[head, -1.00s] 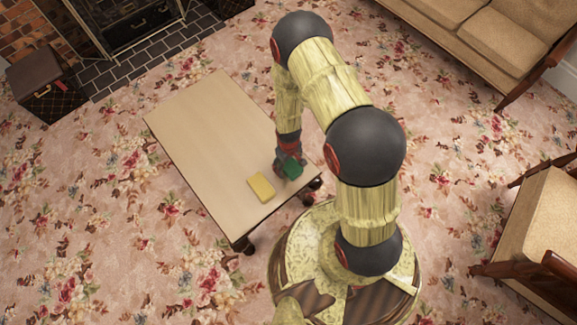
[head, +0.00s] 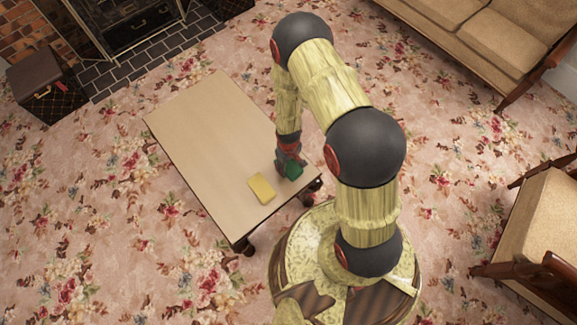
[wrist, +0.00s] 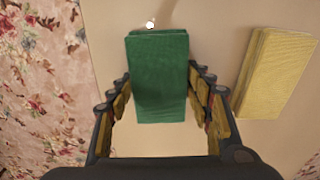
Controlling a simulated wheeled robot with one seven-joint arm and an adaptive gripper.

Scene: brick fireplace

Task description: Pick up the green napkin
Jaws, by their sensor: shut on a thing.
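The green napkin (head: 294,171) is a folded block at the near right end of the low wooden table (head: 205,135). In the wrist view the green napkin (wrist: 160,85) stands between the two fingers of my gripper (wrist: 160,95), one finger along each side. My gripper (head: 286,165) also shows in the head view, at the napkin and low over the table top. It is shut on the napkin. The head view does not show clearly whether the napkin is clear of the table.
A yellow napkin (head: 262,188) lies close to the left of the green one, and in the wrist view the yellow napkin (wrist: 274,75) is on the right. The rest of the table top is bare. A sofa (head: 490,40) and an armchair (head: 540,220) stand to the right.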

